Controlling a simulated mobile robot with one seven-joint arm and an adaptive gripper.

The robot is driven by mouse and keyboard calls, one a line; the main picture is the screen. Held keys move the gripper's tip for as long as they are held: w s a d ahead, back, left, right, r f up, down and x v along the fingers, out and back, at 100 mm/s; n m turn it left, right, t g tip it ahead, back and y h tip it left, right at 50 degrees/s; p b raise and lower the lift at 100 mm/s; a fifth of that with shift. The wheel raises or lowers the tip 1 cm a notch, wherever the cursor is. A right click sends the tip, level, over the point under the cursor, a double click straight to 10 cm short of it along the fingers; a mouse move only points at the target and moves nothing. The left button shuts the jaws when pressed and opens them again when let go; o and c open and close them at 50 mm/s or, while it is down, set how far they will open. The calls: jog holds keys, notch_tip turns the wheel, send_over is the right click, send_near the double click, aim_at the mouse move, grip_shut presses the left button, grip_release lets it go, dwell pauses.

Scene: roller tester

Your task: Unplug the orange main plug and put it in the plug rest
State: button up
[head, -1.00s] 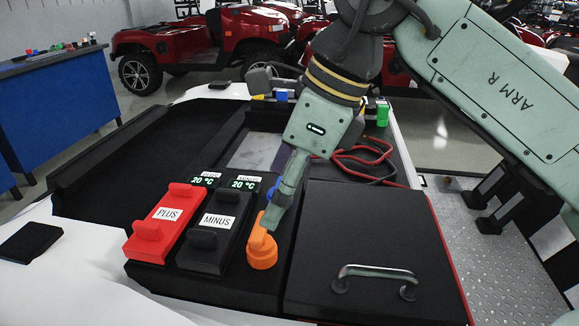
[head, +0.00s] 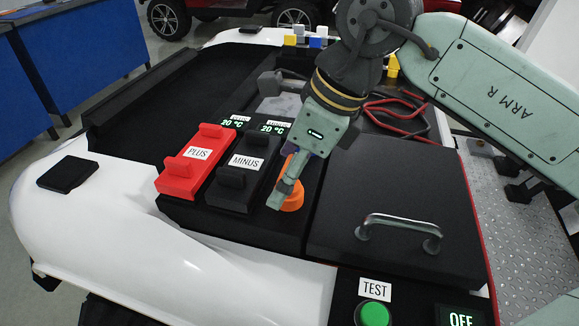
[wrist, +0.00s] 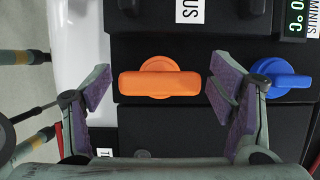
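The orange main plug (head: 293,200) sits on the black panel, right of the MINUS block. In the head view, my gripper (head: 280,192) hides part of it. In the wrist view, the orange plug (wrist: 160,83) has a wide bar handle across a round base. My gripper (wrist: 158,95) is open there, with one purple-padded finger at each end of the bar. The fingers appear apart from it; their height over the plug is hard to tell. A blue plug (wrist: 284,80) is just beyond the right finger. I cannot identify the plug rest.
The red PLUS block (head: 190,165) and black MINUS block (head: 237,175) stand left of the plug. A black lid (head: 390,190) with a metal handle (head: 400,228) lies to its right. A green TEST button (head: 374,314) and an OFF display (head: 461,319) are in front.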

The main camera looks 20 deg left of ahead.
grip_shut()
dwell(1.3)
jog(key=shift+r+p, duration=0.35)
jog(key=shift+r, duration=0.3)
jog(key=c, duration=0.6)
grip_release()
grip_shut()
jog(key=shift+r+p, duration=1.3)
jog(key=shift+r, duration=0.55)
jog(key=shift+f, duration=0.1)
